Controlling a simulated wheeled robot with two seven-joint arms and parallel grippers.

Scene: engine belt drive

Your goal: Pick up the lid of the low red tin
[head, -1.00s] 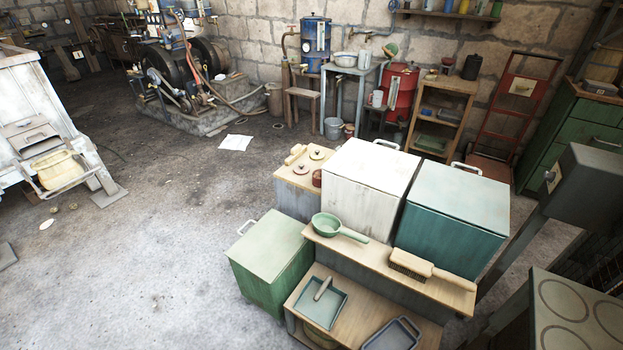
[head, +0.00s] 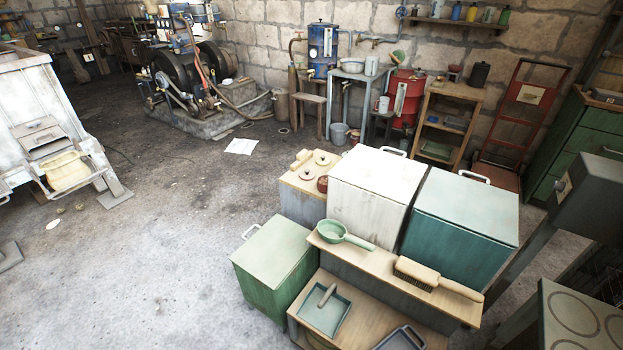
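A low dark red tin (head: 322,184) stands at the right edge of a small wooden-topped stand (head: 291,182), close beside the white box. It is small here, and I cannot tell whether a lid sits on it. Two round pale lids with darker knobs lie on the same top, one at the back (head: 322,157) and one in front (head: 307,173). I cannot tell which one belongs to the red tin. Neither of my grippers is in view.
A white box (head: 370,190) and a teal box (head: 462,215) stand right of the stand. A green box (head: 270,255) and a bench with a green pan (head: 332,231) and brush (head: 435,279) are in front. Open concrete floor (head: 170,250) lies to the left.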

